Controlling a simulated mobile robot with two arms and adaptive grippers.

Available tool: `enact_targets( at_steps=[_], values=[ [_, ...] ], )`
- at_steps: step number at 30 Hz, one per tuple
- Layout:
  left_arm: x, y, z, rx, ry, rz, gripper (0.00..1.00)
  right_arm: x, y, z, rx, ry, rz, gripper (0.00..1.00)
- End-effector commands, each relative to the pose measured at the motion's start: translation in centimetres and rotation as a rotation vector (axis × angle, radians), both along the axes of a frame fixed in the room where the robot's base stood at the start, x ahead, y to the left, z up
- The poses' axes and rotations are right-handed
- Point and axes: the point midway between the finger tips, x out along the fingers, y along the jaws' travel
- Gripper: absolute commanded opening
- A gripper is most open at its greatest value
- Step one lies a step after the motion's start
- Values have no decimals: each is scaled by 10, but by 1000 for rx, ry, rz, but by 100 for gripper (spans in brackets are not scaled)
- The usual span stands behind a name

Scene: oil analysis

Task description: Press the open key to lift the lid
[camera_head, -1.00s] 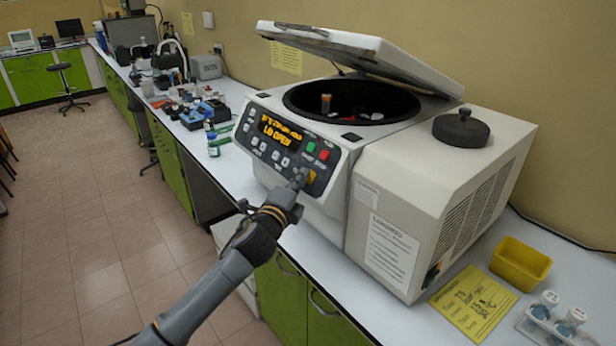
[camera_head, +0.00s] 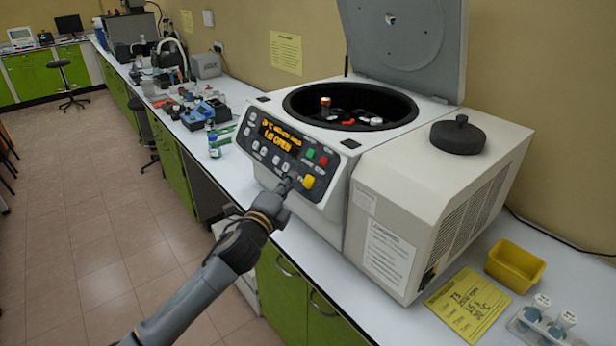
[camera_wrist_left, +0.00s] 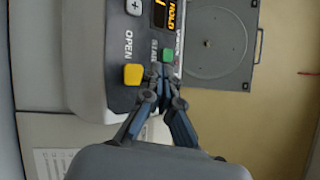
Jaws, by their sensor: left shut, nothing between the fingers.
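The centrifuge (camera_head: 390,180) stands on the bench with its lid (camera_head: 395,40) raised steeply and its round bowl (camera_head: 350,105) open. The front panel's orange display (camera_head: 280,136) reads like "LID OPEN". The yellow open key (camera_head: 308,182) is at the panel's lower right; it also shows in the left wrist view (camera_wrist_left: 133,75), beside the printed word OPEN. My left gripper (camera_head: 288,184) is shut and empty, its tips just left of the yellow key in the head view. In the wrist view the shut fingertips (camera_wrist_left: 160,76) are beside the key; contact with the panel cannot be told.
A dark round knob-topped piece (camera_head: 459,136) sits on the centrifuge's right part. A yellow tray (camera_head: 515,266), a yellow note (camera_head: 468,303) and a tube rack (camera_head: 545,325) lie to the right. Bottles (camera_head: 213,140) and small equipment stand on the bench at left.

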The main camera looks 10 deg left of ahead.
Motion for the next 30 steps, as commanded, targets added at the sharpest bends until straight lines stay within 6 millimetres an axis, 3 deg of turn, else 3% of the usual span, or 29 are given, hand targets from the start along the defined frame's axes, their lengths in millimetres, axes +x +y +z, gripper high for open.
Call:
enact_targets(
  at_steps=[6,24,26,28,30],
  values=[
    [-13,11,12,0,2,1,0,0,0,16,0,0,0,40],
    [-15,13,11,-2,3,1,0,0,0,16,0,0,0,40],
    [-15,14,3,-12,17,5,0,0,0,15,0,0,0,40],
    [-14,18,-18,-41,56,14,0,0,0,14,0,0,0,40],
    [-13,25,-53,-89,122,32,0,0,0,12,0,0,0,40]
  ],
)
